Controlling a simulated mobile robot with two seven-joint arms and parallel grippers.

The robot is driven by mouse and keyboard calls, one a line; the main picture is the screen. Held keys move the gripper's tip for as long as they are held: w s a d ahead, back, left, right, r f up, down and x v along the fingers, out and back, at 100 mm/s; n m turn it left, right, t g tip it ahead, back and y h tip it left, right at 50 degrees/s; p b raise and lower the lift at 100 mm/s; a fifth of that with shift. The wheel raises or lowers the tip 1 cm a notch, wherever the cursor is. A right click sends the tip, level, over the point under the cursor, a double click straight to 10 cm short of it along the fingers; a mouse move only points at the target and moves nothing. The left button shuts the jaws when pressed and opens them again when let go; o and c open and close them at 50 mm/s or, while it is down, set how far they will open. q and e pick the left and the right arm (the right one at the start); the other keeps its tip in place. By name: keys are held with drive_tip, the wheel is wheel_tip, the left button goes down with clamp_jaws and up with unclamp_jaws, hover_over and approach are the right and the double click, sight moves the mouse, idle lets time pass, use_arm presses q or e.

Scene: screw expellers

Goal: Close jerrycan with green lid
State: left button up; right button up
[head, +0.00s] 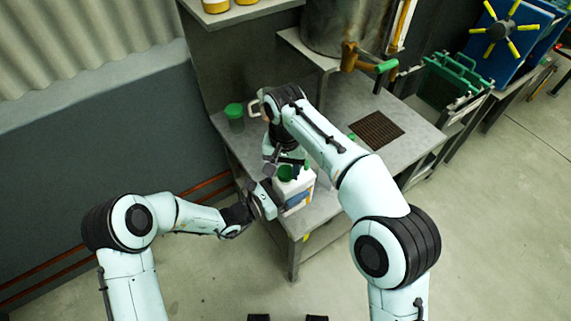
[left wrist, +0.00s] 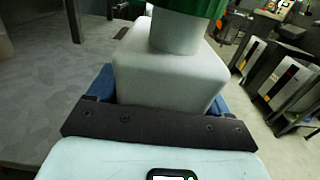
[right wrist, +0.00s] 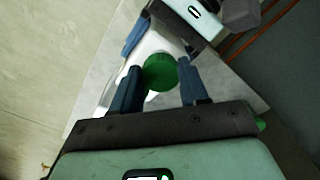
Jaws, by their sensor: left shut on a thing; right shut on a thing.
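The white jerrycan (head: 297,193) stands near the front corner of the grey table. In the left wrist view its white body (left wrist: 168,75) sits between the blue fingers, and my left gripper (head: 266,200) is shut on it from the side. The green lid (head: 287,173) is at the top of the jerrycan's neck, and in the left wrist view the lid (left wrist: 192,5) meets the neck. My right gripper (right wrist: 160,82) is shut on the green lid (right wrist: 160,71) from above. Whether the lid is fully seated cannot be told.
A green-topped container (head: 234,117) stands at the table's back left. A metal drum (head: 335,25) with a wooden-handled tap stands on a raised shelf behind. A dark grate (head: 377,129) lies on the table (head: 405,150) at right. Yellow jars (head: 216,6) sit on the upper shelf.

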drive_tip(key=shift+f, duration=0.5)
idle(0.5)
